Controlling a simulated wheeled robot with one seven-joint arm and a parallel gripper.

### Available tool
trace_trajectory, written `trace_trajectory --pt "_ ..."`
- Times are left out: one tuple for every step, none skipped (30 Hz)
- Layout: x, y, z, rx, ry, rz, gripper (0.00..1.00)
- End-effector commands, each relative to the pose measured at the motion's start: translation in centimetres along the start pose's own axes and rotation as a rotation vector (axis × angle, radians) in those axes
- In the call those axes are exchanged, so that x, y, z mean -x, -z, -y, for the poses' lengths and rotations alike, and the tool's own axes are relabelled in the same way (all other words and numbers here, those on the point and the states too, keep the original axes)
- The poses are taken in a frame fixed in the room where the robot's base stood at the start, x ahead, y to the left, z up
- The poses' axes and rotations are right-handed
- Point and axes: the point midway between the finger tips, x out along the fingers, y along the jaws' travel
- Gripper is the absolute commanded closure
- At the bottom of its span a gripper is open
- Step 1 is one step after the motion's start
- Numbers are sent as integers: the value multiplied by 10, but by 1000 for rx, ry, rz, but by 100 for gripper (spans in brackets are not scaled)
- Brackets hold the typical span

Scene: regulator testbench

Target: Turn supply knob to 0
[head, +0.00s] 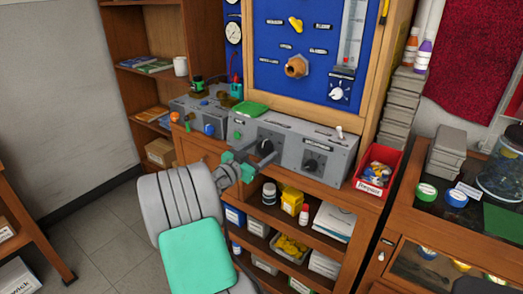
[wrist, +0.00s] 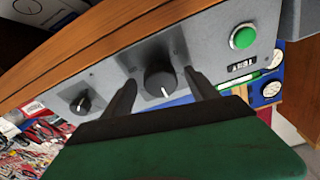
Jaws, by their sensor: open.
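A large black knob (head: 265,147) with a white pointer line is on the grey bench panel (head: 288,143). It also shows in the wrist view (wrist: 160,78), with its pointer toward the bottom of the picture. I cannot read its label. My gripper (head: 257,159) is in front of this knob. In the wrist view its two dark fingers (wrist: 163,88) are open, one on each side of the knob, with visible gaps. A second, smaller black knob (head: 311,163) is on the panel to the right; it shows at left in the wrist view (wrist: 80,104).
A green button (wrist: 242,37) is on the panel beside the large knob. A toggle switch (head: 340,132) stands on the panel top. A red bin (head: 370,183) is right of the panel. Shelves (head: 322,197) with boxes and bottles are below. A blue gauge board (head: 275,65) rises behind.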

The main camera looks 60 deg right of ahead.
Motion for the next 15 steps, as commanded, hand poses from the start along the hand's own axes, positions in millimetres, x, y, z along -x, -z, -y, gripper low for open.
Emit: trace_trajectory --pt "-4 0 0 1 -1 1 32" --pt "-4 0 0 1 0 1 32" --pt "-5 -1 0 1 1 1 32" --pt "-5 -1 0 1 1 1 32" --pt "-5 -1 0 1 2 1 32" --pt "-5 -1 0 1 2 1 32" --pt "-5 -1 0 1 2 2 32" --pt "-5 -1 0 1 2 2 32" --pt "-5 -1 0 1 2 2 33" --pt "-5 -1 0 1 2 2 36" --pt "-5 -1 0 1 2 2 38" --pt "-5 -1 0 1 2 2 42" --pt "-5 -1 0 1 2 2 44" --pt "-5 -1 0 1 2 2 47" --pt "-5 -1 0 1 2 2 50"
